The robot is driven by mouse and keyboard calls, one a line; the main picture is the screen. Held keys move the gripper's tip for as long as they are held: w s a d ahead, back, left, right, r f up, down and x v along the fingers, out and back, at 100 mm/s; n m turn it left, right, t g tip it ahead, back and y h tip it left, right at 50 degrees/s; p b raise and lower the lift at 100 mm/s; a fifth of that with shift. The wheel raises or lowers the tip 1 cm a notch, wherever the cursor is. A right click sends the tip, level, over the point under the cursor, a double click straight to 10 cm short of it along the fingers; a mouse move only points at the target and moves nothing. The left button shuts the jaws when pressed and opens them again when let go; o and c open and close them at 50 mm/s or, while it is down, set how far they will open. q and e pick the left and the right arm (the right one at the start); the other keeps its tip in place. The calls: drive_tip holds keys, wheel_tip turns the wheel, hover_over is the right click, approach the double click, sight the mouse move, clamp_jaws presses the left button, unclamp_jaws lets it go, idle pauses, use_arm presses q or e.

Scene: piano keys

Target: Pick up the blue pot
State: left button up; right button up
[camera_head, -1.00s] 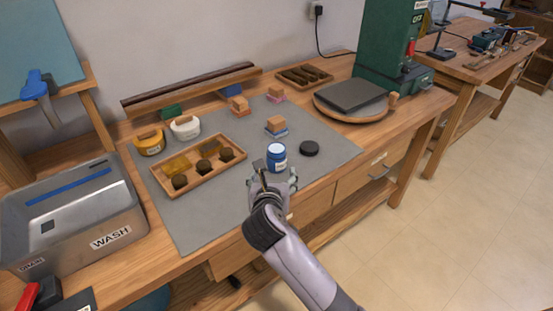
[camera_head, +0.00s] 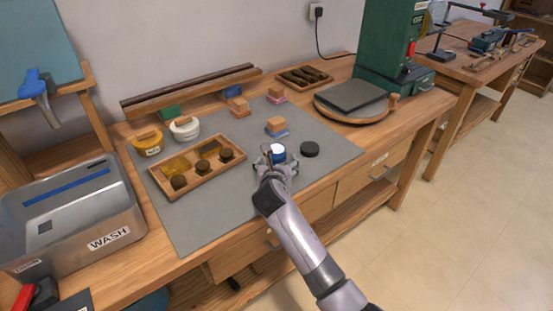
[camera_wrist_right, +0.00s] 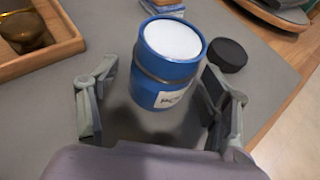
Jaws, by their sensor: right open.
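The blue pot (camera_head: 278,151) stands upright on the grey mat near the bench's front edge. In the right wrist view the blue pot (camera_wrist_right: 168,68) has a white top and a white label whose text is only partly readable. My right gripper (camera_head: 275,164) is open at the pot, its fingers spread to either side. In the head view the gripper hides the pot's lower part. My left gripper is not in view.
A black round lid (camera_head: 310,149) lies just right of the pot. A wooden tray (camera_head: 214,180) with dark round pieces is to the left, with a yellow jar (camera_head: 148,144) and a white jar (camera_head: 185,129) behind. A small block (camera_head: 277,124) lies behind the pot.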

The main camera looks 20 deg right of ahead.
clamp_jaws()
idle(0.8)
